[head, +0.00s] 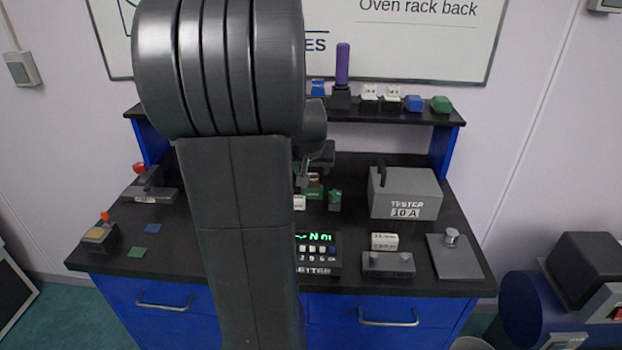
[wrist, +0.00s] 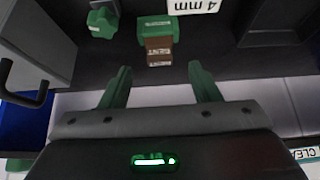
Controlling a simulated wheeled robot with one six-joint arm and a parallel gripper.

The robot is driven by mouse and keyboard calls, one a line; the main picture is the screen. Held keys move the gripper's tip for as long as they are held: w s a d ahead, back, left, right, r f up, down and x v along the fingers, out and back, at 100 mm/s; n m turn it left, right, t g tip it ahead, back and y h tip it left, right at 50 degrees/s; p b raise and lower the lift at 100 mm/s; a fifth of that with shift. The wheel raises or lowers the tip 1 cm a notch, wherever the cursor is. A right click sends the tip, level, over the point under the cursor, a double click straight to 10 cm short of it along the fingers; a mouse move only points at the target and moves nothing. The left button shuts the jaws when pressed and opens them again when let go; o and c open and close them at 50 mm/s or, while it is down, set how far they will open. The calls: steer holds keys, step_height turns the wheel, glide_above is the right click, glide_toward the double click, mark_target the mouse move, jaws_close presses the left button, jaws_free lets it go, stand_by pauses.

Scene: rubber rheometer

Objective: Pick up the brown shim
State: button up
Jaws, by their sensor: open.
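The brown shim (wrist: 159,51) has small pale lettering and stands against a green block (wrist: 152,29) in the wrist view. In the head view the brown shim (head: 314,181) is a small patch just below my wrist, above the green block (head: 312,194). My gripper (wrist: 160,70) is open, with two green fingers spread wide. The shim shows beyond the fingertips, about midway between them, and nothing is held. In the head view my arm hides much of the bench's middle, and the fingers cannot be made out clearly.
A green knobbed piece (wrist: 102,22) stands beside the green block, and a white "4 mm" label (wrist: 193,5) is close by. The grey tester box (head: 404,193) stands to the right. A display unit (head: 318,252) is in front. A shelf (head: 390,115) runs behind.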

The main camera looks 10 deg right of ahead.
mark_target(312, 175)
steer(key=shift+p+x, duration=0.85)
steer(key=shift+x, duration=2.5)
steer(key=c, duration=1)
steer(key=shift+r, duration=0.1)
